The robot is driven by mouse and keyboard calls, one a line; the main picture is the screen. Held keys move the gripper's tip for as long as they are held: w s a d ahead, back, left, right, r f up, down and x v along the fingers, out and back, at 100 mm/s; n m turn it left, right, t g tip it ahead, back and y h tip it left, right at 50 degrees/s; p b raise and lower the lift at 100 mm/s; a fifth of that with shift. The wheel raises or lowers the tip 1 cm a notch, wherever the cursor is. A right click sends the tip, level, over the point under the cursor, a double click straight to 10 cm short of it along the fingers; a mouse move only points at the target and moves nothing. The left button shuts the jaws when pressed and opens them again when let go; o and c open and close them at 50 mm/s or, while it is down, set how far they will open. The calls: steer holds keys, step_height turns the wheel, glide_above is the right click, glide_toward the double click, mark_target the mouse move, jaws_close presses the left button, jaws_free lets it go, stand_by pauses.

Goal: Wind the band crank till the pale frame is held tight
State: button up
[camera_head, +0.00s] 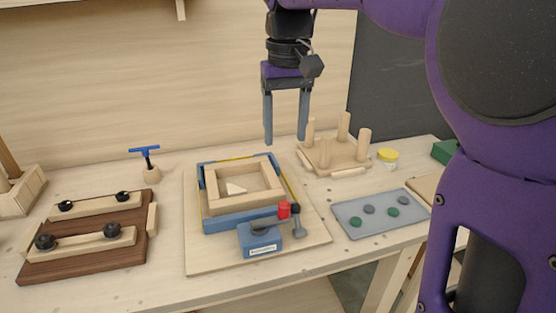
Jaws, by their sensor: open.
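The pale wooden frame (245,202) sits on a light wooden board (204,266) at the middle of the bench. Blue corner pieces and a yellow band (204,207) surround it. A small pale triangular piece lies inside the frame. A blue block (258,240) with a white label stands at the frame's front. The crank (292,225) is on that block, with a red knob and a dark grey arm; its details are small. How tight the band is I cannot tell. My gripper (286,140) is open and empty, pointing down above and behind the frame, apart from it.
A dark brown board (86,266) with clamped pale bars lies left. A blue T-handle tool (147,160) stands behind it. A pegged wooden stool form (335,155), a yellow-lidded jar (387,157) and a grey tray (380,226) with green and grey discs lie right.

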mark_target(284, 203)
steer(key=f+b, duration=0.1)
steer(key=f, duration=0.5)
steer(key=f+b, duration=0.1)
steer(key=f, duration=0.5)
steer(key=f+b, duration=0.2)
steer(key=f, duration=0.3)
steer(key=shift+s+f, duration=0.35)
steer(key=shift+f, duration=0.05)
jaws_close()
stand_by(0.6)
